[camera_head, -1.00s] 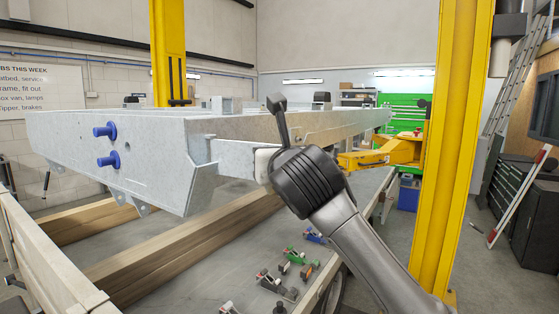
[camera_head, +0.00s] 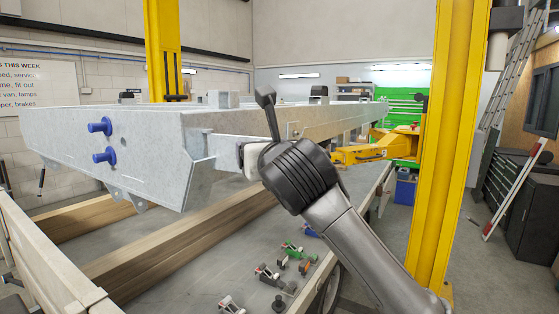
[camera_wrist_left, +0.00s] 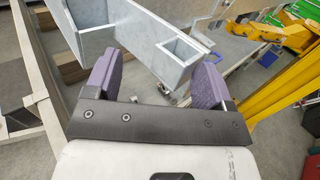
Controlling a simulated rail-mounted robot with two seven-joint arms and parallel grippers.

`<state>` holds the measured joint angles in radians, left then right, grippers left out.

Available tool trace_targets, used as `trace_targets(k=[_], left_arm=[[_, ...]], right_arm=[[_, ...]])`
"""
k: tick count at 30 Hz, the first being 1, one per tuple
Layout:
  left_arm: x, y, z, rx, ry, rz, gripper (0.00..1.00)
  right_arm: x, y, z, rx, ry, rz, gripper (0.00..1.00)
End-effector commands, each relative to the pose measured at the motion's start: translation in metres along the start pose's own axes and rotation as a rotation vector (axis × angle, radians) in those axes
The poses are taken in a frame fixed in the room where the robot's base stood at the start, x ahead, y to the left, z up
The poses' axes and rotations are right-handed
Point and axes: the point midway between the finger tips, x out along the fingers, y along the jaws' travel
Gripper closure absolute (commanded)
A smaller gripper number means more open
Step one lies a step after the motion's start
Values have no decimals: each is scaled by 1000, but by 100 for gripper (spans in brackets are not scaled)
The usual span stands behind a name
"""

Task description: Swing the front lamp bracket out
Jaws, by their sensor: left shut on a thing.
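The front lamp bracket (camera_head: 226,151) is a pale grey metal arm sticking out to the right from the front corner of the galvanised trailer frame (camera_head: 150,157). My left gripper (camera_head: 251,160) is at its outer end, at the end of the dark arm from the lower right; most of its fingers are hidden there. In the left wrist view, two purple-padded fingers (camera_wrist_left: 152,80) stand either side of grey metal with an open square tube end (camera_wrist_left: 182,50). The gripper is shut on the bracket. My right gripper is in neither view.
A yellow lift post (camera_head: 455,150) stands close to the right of my arm, with a yellow lift arm (camera_head: 375,153) behind. Wooden beams (camera_head: 180,245) run below the frame. Several small clamps or tools (camera_head: 290,250) lie low in front. A pale rail (camera_head: 45,255) runs at the left.

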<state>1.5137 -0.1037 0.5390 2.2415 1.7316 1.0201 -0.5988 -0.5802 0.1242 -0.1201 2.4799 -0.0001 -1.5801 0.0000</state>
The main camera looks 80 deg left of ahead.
Motion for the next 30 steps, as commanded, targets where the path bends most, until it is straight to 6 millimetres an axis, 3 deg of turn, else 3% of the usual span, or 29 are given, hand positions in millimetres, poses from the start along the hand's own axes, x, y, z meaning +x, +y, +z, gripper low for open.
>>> trace_targets(k=[16, 22, 30], left_arm=[[-102, -3, -1, -2, 2, -9, 34], [-122, -4, 0, -2, 3, -11, 34], [-129, -4, 0, -2, 4, -10, 34]], right_arm=[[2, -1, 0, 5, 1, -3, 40], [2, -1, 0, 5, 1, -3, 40], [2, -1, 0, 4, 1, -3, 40]])
